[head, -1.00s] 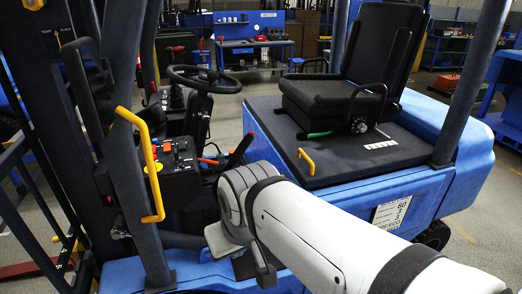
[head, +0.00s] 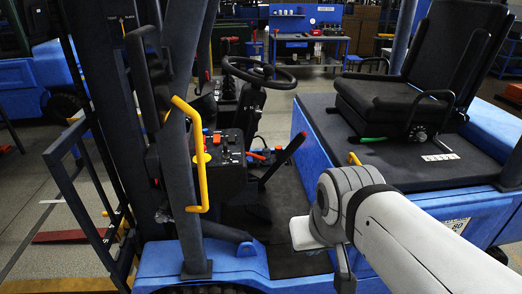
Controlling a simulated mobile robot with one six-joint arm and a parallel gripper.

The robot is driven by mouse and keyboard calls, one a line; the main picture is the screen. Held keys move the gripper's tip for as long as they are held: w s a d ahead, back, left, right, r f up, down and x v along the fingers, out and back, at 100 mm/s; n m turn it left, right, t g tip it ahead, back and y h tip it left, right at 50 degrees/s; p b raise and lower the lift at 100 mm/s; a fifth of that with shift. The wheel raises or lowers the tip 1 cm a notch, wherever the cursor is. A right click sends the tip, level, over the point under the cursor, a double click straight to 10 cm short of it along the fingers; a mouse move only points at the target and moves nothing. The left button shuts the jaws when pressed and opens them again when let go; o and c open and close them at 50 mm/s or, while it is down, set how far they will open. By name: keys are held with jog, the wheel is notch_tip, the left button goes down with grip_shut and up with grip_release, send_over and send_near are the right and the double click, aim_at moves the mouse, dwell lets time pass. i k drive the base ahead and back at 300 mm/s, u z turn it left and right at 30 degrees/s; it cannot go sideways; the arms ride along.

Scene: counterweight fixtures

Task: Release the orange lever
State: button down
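A blue forklift-like machine fills the view. By its control console (head: 228,182), a small orange-red lever (head: 258,154) lies low behind the console; I cannot tell whether it is the orange lever of the task. A dark lever with a red tip (head: 291,148) slants up to the right beside it. An orange-red knob (head: 197,137) shows on the console's left, partly behind the yellow handrail. My white arm reaches in from the lower right. The end of my arm, with my gripper (head: 325,250), is in front of the seat platform, apart from the levers. Its fingers are not clear.
A yellow handrail (head: 202,165) on a dark post stands left of the console. A steering wheel (head: 259,71) is behind it. A black seat (head: 395,105) stands on the blue platform at right. The dark footwell floor (head: 285,215) between console and platform is open.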

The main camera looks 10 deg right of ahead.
aim_at(262, 158)
jog(key=u, duration=0.05)
jog(key=i, duration=1)
jog(key=z, duration=0.1)
